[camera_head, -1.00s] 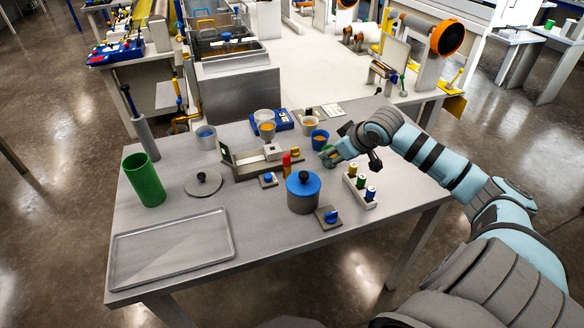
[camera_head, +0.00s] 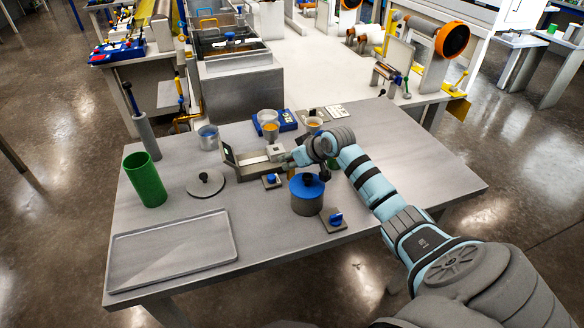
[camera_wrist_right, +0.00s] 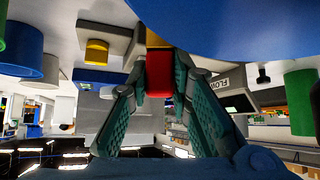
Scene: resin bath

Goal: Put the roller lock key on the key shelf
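A red block-shaped part, which I take to be the roller lock key (camera_wrist_right: 159,74), lies between the fingertips of my right gripper (camera_wrist_right: 162,68) in the right wrist view. The fingers are close on both sides of it, but whether they press on it is unclear. In the head view my right gripper (camera_head: 291,160) is at the right end of the grey lock fixture (camera_head: 250,166), just behind the blue-lidded pot, and hides the red part there. I cannot tell which thing is the key shelf. My left gripper is not in view.
The blue-lidded pot (camera_head: 306,197) stands close in front of my right gripper. A small plate with a blue knob (camera_head: 334,220), a grey disc lid (camera_head: 205,183), a green cup (camera_head: 145,180) and a flat tray (camera_head: 172,253) are around it. The table's right part is clear.

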